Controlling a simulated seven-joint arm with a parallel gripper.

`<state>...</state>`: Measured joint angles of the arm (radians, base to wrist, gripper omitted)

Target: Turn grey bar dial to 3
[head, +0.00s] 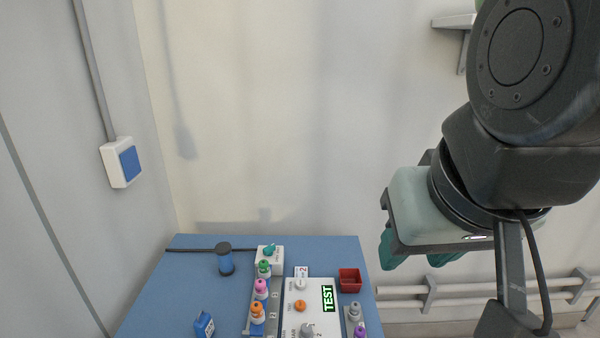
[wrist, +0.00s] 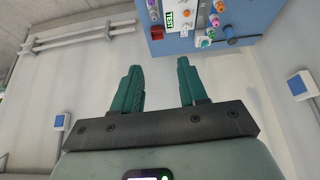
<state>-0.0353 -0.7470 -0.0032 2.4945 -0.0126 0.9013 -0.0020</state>
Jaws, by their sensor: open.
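A white panel (head: 318,304) lies on the blue table, with a green display reading TEST (head: 327,298). On it are a pale knob (head: 300,284), an orange knob (head: 300,305) and a grey knob (head: 307,329) near the bottom edge of the head view. The grey knob looks most like the grey bar dial, but its pointer and scale are too small to read. My gripper (head: 415,258) is open and empty, right of the table and apart from the panel. Its teal fingers also show in the wrist view (wrist: 158,66).
Grey and purple-topped bottles (head: 357,321) stand right.

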